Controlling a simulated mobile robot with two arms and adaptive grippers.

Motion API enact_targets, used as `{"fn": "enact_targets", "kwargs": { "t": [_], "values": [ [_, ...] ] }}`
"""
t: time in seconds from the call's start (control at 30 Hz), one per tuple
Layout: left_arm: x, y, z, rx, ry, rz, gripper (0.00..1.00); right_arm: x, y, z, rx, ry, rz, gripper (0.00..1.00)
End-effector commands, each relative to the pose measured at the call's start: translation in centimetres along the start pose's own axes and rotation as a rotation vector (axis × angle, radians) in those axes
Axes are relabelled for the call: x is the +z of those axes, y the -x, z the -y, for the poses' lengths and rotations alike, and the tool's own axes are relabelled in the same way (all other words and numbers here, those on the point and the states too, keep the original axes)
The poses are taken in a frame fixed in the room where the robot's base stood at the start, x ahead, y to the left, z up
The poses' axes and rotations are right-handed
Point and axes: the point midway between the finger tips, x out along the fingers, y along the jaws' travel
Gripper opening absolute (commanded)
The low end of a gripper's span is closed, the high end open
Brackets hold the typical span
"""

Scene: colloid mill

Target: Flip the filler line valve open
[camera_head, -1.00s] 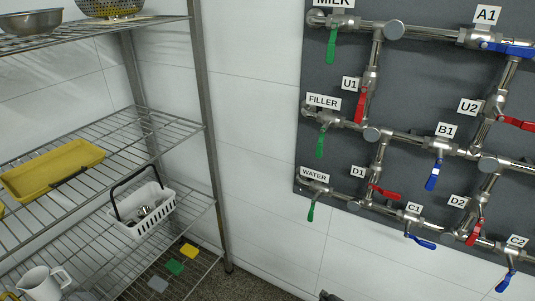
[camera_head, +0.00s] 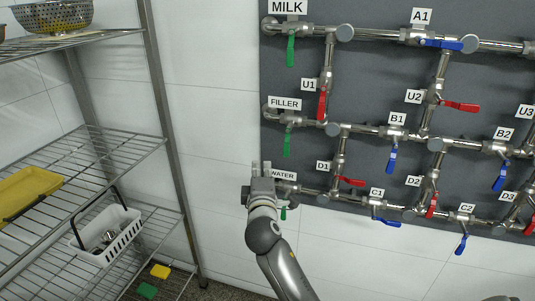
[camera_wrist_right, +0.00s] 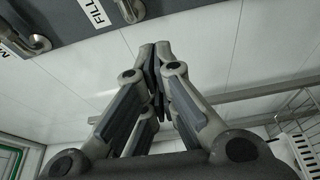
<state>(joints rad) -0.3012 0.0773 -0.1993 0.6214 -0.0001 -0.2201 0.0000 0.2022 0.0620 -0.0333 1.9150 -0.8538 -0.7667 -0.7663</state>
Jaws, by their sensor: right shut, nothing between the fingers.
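The filler valve has a green lever (camera_head: 287,142) that hangs straight down, across its horizontal pipe. Its FILLER label (camera_head: 285,104) is just above, and part of that label shows in the wrist view (camera_wrist_right: 95,12). My right gripper (camera_head: 261,167) is below and left of the green lever, apart from it in the picture, beside the WATER label (camera_head: 284,175). In the wrist view its fingers (camera_wrist_right: 157,52) meet at the tips with nothing between them. The lever is not visible in the wrist view. My left gripper is not in view.
The grey board (camera_head: 370,80) carries other pipes with red, blue and green levers. A green water lever (camera_head: 283,213) sits close to my right arm. A wire shelf (camera_head: 110,160) with a white basket (camera_head: 106,236) and yellow tray (camera_head: 25,193) stands at left.

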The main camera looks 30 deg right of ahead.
Motion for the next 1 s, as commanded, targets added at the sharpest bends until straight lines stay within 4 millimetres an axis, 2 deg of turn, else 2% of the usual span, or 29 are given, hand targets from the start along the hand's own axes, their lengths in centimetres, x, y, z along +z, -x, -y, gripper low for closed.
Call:
{"fn": "enact_targets", "kwargs": {
  "t": [0.17, 0.33, 0.9, 0.97, 1.0],
  "values": [
    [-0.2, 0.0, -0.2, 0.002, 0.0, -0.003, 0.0, -0.1, -0.1, 0.0, -0.001, -0.001, -0.001, 0.0],
    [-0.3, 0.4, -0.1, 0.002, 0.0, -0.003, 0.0, -0.1, -1.2, -0.1, 0.0, -0.001, -0.001, 0.0],
    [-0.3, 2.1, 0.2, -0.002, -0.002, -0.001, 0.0, -0.1, -9.4, -0.1, -0.001, -0.001, -0.001, 0.0],
    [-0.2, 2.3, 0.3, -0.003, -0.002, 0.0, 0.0, -0.1, -10.2, -0.1, -0.001, -0.001, -0.001, 0.0],
    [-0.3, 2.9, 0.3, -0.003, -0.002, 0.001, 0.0, 0.6, -9.9, -0.2, -0.004, 0.001, 0.0, 0.0]
  ]
}}
